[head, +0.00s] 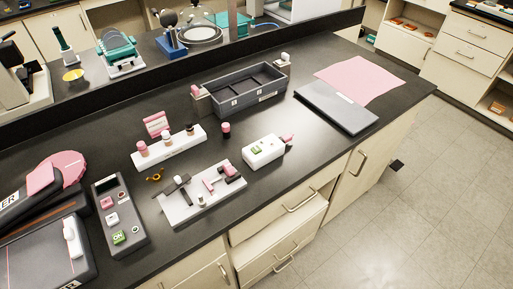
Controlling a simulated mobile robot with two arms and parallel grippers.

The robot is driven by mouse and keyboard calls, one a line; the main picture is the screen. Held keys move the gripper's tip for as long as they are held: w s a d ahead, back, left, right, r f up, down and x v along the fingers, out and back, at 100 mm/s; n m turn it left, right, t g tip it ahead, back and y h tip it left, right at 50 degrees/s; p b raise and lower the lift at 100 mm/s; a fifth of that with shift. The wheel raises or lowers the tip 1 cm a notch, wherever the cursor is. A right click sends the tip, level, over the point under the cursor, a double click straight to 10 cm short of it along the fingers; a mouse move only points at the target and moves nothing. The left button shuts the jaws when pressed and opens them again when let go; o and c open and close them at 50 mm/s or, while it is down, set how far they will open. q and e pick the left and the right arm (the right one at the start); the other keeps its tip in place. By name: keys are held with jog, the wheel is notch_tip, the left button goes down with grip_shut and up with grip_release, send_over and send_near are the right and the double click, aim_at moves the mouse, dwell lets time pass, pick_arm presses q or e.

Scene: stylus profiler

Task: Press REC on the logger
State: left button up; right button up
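No part is readable as REC in this view, so I cannot tell for certain which device is the logger. A small white box (263,151) with a green-marked button (257,149) and a pink piece at its right end sits near the bench's front edge. A dark grey control panel (126,220) with pink, white and green buttons lies farther left; its green button (118,237) is near the front end. Neither of my grippers shows in the head view.
A white fixture (203,205) with pink and dark parts stands between the two devices. Behind are a white rack (178,150) with pink-capped pieces and a grey divided tray (232,104). A dark flat slab (335,107) and pink sheet (362,80) lie right.

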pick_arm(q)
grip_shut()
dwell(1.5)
